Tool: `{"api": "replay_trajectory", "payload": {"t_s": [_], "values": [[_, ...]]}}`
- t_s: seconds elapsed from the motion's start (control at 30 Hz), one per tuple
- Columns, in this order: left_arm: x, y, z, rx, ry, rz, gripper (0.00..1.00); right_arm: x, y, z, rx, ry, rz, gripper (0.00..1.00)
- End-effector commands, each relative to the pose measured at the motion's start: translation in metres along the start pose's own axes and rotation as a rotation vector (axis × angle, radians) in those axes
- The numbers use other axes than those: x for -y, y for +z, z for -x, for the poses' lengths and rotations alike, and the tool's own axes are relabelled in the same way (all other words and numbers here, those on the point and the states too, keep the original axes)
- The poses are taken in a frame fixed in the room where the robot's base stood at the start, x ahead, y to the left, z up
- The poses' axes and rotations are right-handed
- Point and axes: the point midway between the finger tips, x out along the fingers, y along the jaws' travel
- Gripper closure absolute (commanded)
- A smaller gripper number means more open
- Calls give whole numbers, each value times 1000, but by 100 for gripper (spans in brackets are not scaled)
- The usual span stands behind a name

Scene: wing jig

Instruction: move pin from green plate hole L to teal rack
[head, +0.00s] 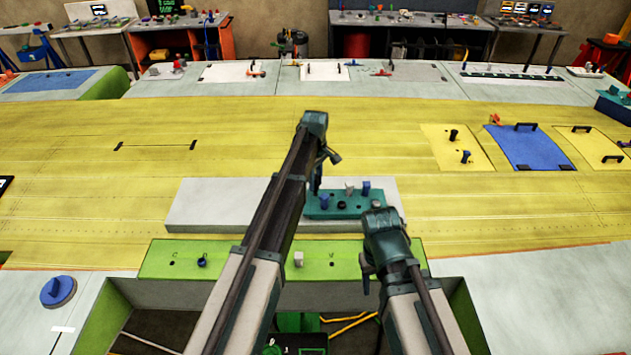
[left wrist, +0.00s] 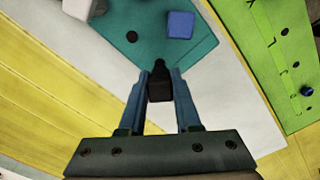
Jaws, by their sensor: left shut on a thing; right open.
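My left gripper (left wrist: 159,78) is shut on a black pin (left wrist: 159,88), which sits between its two blue fingers. The left gripper (head: 317,185) is over the left end of the teal rack (head: 357,211). The rack also shows in the left wrist view (left wrist: 150,50), with an empty dark hole, a blue pin and a white pin. Whether the held pin touches the rack is unclear. The green plate (head: 225,267) lies in front, with a blue pin, a white pin and lettered holes; my left arm hides part of it. My right gripper (head: 368,278) is open near the plate's right end.
The rack stands on a grey slab (head: 215,205) on the yellow wing skin (head: 90,195). A blue panel (head: 527,147) and yellow panels with handles lie to the right. A blue round knob (head: 58,291) is at the lower left. An open bay lies below the green plate.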

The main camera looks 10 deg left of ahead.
Motion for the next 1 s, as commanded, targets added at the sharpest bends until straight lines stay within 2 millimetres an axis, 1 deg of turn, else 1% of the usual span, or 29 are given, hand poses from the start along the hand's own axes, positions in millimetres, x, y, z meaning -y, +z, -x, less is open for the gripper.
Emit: {"api": "replay_trajectory", "payload": {"t_s": [0.7,1.0], "values": [[0,0,-27,0,0,0,100,2,-2,-27,0,0,0,50],[0,0,-28,0,0,0,100,3,-2,-28,0,0,0,50]]}}
